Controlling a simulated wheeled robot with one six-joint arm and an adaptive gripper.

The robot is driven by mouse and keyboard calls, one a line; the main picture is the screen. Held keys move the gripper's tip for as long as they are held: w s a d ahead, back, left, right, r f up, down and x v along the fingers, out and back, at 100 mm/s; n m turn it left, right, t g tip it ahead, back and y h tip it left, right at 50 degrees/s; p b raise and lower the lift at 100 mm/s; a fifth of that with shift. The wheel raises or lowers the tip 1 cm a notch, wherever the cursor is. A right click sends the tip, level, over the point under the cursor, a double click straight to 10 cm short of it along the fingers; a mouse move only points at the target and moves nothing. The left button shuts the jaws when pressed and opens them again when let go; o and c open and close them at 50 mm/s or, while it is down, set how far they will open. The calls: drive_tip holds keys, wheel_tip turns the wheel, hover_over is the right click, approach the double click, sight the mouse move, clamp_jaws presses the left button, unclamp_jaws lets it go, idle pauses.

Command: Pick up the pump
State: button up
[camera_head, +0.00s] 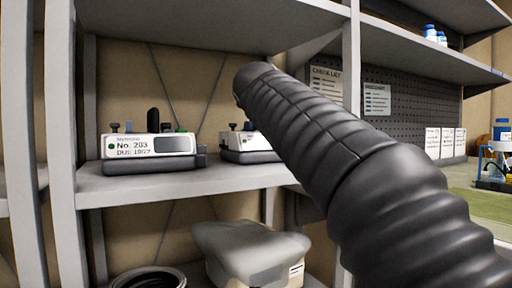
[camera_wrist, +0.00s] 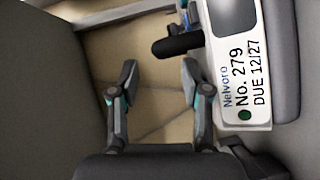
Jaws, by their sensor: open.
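Two white pumps with dark bases stand on the grey middle shelf. The left pump (camera_head: 150,145) is labelled No. 203, DUE 10/27, and has a dark upright handle. The second pump (camera_head: 240,148) is partly hidden behind my arm in the head view. The wrist view shows a pump (camera_wrist: 237,75) labelled Nelvoro No. 279, DUE 12/27, turned sideways at the right. Its black handle (camera_wrist: 178,45) sticks out leftward, just beyond the right fingertip. My gripper (camera_wrist: 159,78) is open, with nothing between its fingers. The head view does not show the fingers.
The middle shelf (camera_head: 110,190) has an upper shelf above it and uprights (camera_head: 60,130) beside it. A grey covered item (camera_head: 245,250) and a coiled dark hose (camera_head: 150,278) sit below. Notices and bottles are at the right.

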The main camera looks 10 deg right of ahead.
drive_tip(key=shift+p+x, duration=0.4)
drive_tip(key=shift+x, duration=2.55)
drive_tip(key=shift+c, duration=0.3)
clamp_jaws()
drive_tip(key=shift+s+r, duration=0.1)
drive_tip(key=shift+r, duration=0.05)
